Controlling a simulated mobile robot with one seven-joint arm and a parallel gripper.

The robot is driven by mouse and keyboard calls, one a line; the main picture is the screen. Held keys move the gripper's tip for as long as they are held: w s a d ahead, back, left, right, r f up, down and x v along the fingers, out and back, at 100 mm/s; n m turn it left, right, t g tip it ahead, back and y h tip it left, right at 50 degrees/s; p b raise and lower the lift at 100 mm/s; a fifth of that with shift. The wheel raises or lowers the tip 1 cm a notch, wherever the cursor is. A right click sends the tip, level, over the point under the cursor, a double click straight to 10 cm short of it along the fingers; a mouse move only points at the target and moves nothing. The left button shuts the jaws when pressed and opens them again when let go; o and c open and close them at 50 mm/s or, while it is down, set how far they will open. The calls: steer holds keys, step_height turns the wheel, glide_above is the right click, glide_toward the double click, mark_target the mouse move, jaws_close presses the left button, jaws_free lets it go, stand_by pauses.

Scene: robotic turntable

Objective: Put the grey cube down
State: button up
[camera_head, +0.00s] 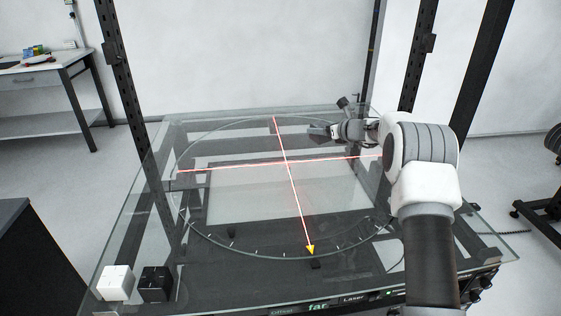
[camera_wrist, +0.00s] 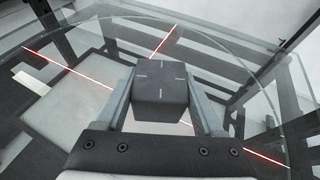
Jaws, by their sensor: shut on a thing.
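The grey cube (camera_wrist: 161,92) is dark with light line marks on its top, and it sits between the two fingers of my gripper (camera_wrist: 163,78) in the wrist view. The fingers are shut on its left and right sides. In the head view my gripper (camera_head: 320,133) is over the back right part of the glass turntable (camera_head: 245,118). The cube is hard to make out there. I cannot tell whether it touches the glass or hangs above it.
A white cube (camera_head: 115,282) and a black cube (camera_head: 155,283) stand at the front left corner of the glass table. Red laser lines cross on the turntable, with a yellow arrowhead (camera_head: 310,249) at the front. Dark posts rise around the table. The turntable's middle is clear.

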steer(key=shift+w+a+f+b, duration=0.35)
steer(key=shift+a+f, duration=1.45)
steer(key=shift+a, duration=0.1)
steer(key=shift+w+a+f+b, duration=0.35)
steer(key=shift+a+f+b, duration=0.05)
steer(key=shift+a+f, duration=1.45)
steer(key=shift+w+a+f+b, duration=0.35)
steer(key=shift+a+f, duration=1.4)
steer(key=shift+a, duration=0.15)
steer(key=shift+f+b, duration=0.3)
steer(key=o, duration=1.5)
steer(key=shift+o, duration=0.2)
steer(key=shift+r, duration=0.1)
